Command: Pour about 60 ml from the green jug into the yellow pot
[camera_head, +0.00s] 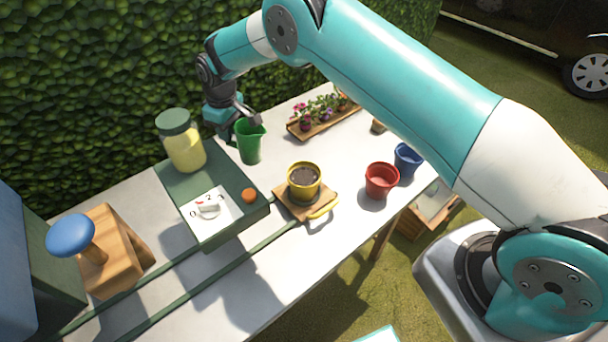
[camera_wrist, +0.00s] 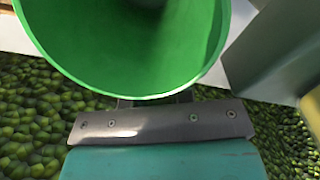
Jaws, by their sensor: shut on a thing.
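The green jug (camera_head: 250,145) stands upright at the back of the table, right of the green tray. My gripper (camera_head: 236,128) is shut on the jug near its top from the back left. In the wrist view the jug (camera_wrist: 130,50) fills the upper part, and I look into its open mouth. How much it holds I cannot tell. The yellow pot (camera_head: 304,184), with dark soil in it, sits on a wooden board (camera_head: 288,206) at the front right of the jug. A yellow curved piece (camera_head: 323,212) lies at the board's front edge.
A planter (camera_head: 318,126) of flowers is at the back. Red (camera_head: 381,180) and blue (camera_head: 408,160) pots stand right. A blue-knobbed wooden block (camera_head: 108,250) is left. A hedge is behind.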

